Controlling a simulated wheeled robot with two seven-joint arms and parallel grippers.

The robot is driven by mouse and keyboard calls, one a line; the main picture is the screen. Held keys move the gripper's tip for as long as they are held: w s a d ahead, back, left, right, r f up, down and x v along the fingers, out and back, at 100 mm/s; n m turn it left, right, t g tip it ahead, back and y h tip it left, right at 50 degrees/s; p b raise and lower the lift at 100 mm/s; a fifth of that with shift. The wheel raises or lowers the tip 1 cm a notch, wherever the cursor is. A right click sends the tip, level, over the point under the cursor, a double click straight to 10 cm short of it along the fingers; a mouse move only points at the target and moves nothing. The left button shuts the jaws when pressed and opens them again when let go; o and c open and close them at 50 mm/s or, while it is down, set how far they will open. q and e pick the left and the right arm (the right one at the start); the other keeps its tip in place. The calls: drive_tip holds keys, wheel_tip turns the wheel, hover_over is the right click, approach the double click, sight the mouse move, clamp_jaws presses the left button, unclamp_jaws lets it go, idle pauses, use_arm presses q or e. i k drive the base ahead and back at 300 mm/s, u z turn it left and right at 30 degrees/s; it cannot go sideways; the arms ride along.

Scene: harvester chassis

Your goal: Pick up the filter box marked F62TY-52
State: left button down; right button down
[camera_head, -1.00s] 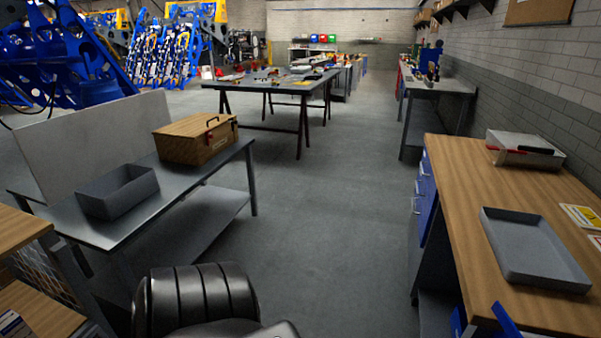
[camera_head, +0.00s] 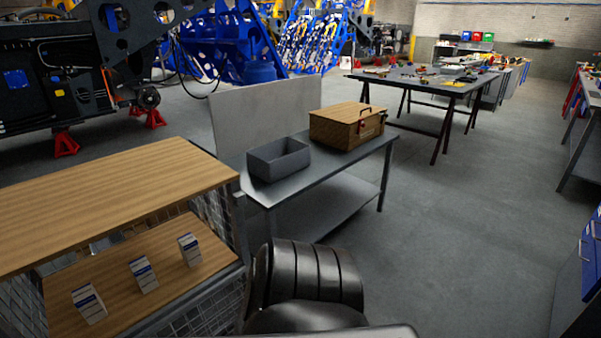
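Three small white-and-blue boxes stand apart on the lower wooden shelf at the lower left: a front box (camera_head: 89,303), a middle box (camera_head: 143,274) and a rear box (camera_head: 190,249). Their print is too small to read, so I cannot tell which is marked F62TY-52. Neither of my grippers is in view.
The shelf unit's wooden top (camera_head: 110,200) overhangs the boxes, with wire mesh sides below. A metal table (camera_head: 345,165) holds a grey bin (camera_head: 279,159) and a wooden case (camera_head: 347,126).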

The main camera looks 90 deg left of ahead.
sight(144, 274)
drive_tip(key=u, duration=0.55)
drive_tip(key=i, duration=0.55)
drive_tip(key=u, duration=3.8)
